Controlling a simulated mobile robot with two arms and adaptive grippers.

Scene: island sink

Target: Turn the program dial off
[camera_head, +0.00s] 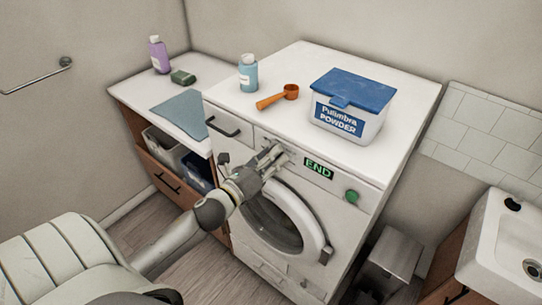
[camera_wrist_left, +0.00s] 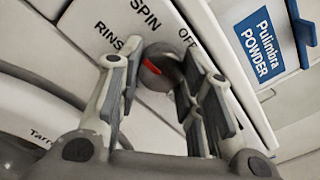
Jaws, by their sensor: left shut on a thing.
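The white washing machine (camera_head: 340,222) has a control panel with a program dial at the gripper, mostly hidden by the fingers in the head view. My left gripper (camera_head: 272,160) reaches in from the left and is shut on the dial. In the left wrist view the grey round dial (camera_wrist_left: 158,72) sits between the finger pads of the gripper (camera_wrist_left: 160,80). A red mark on the dial slants to the upper left, on the RINSE side rather than toward OFF. The labels RINSE, SPIN and OFF are printed around it. A green END display (camera_head: 318,169) is right of the dial. My right gripper is not in view.
A green button (camera_head: 351,197) is at the panel's right. On top stand a powder box (camera_head: 345,122), an orange scoop (camera_head: 278,96) and a blue bottle (camera_head: 248,74). The round door (camera_head: 283,220) is below the panel. A sink (camera_head: 510,245) is at the right.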

